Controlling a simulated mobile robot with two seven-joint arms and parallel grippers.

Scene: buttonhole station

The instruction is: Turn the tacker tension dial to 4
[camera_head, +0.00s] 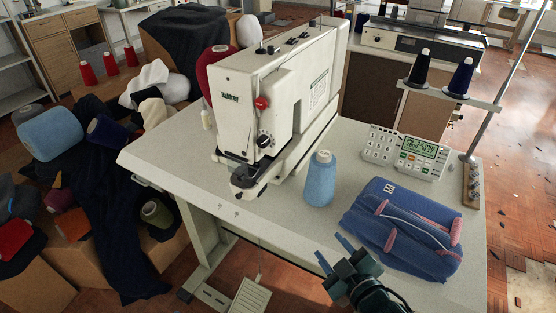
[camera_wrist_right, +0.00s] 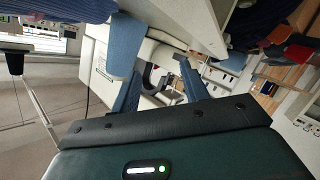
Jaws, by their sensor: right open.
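The white tacker machine (camera_head: 280,90) stands on the table in the head view. On its front face is a small round dial (camera_head: 264,141) with a dark centre, below a red knob (camera_head: 261,103). The dial's markings are too small to read. My right gripper (camera_head: 330,247) is open and empty, with blue fingers, at the table's front edge. It is well below and to the right of the dial, apart from it. The right wrist view shows the two fingers spread (camera_wrist_right: 160,68) with part of the white machine beyond them. My left gripper is not in view.
A blue thread cone (camera_head: 320,180) stands right of the machine. A folded blue garment (camera_head: 403,228) lies beside my right gripper. A control panel (camera_head: 420,156) and a thread stand (camera_head: 452,96) are at the back right. The tabletop (camera_head: 270,215) in front of the machine is clear.

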